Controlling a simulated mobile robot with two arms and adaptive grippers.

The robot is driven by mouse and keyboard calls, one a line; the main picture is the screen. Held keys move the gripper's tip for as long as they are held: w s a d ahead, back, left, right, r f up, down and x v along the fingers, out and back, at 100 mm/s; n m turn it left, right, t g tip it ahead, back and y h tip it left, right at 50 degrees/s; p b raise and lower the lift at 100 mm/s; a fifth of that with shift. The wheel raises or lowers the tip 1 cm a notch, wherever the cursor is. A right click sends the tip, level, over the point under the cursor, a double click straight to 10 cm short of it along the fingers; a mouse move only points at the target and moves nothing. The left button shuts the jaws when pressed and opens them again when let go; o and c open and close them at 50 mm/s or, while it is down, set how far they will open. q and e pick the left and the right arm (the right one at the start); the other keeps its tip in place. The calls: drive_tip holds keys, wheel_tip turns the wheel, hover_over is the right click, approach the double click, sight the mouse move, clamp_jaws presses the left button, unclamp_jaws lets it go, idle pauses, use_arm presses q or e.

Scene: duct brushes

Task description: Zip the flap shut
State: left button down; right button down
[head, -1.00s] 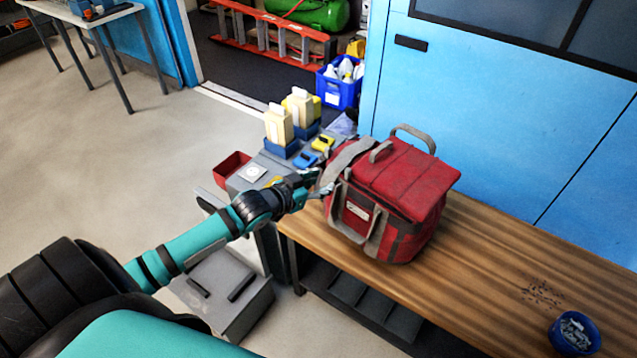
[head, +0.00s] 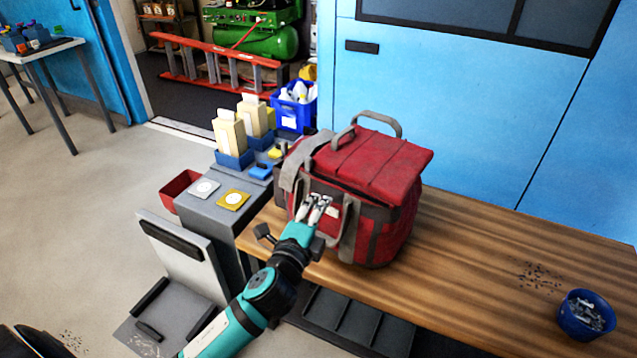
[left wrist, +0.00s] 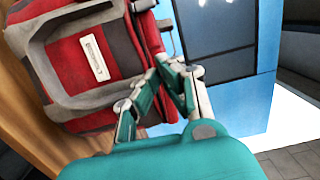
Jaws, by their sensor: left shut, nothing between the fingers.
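The red bag (head: 375,200) with grey straps and handles stands upright on the wooden bench. Its red top flap (head: 375,162) lies over the top, and a dark gap shows under its front edge. I cannot make out the zip or its pull. My left gripper (head: 320,200) is shut and empty in front of the bag's front left side, near the pale label; I cannot tell whether it touches. In the left wrist view the bag (left wrist: 110,80) fills the upper left, with the fingertips (left wrist: 172,65) beside its edge. My right gripper is not in view.
The wooden bench (head: 470,250) is clear to the bag's right, up to dark specks and a blue bowl (head: 586,314) of small metal parts. A grey cart (head: 215,215) with boxes stands left of the bag. A blue wall (head: 480,110) rises behind.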

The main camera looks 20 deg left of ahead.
sight(311, 169)
use_arm(q)
drive_tip(key=w+a+p, duration=0.1)
drive_tip(key=w+a, duration=0.3)
drive_tip(key=w, duration=0.6)
drive_tip(key=shift+w+a+p, duration=0.15)
drive_tip(key=shift+a+p, duration=0.1)
drive_tip(key=shift+p, duration=0.05)
drive_tip(key=shift+w+a, duration=0.2)
drive_tip(key=shift+a, duration=0.9)
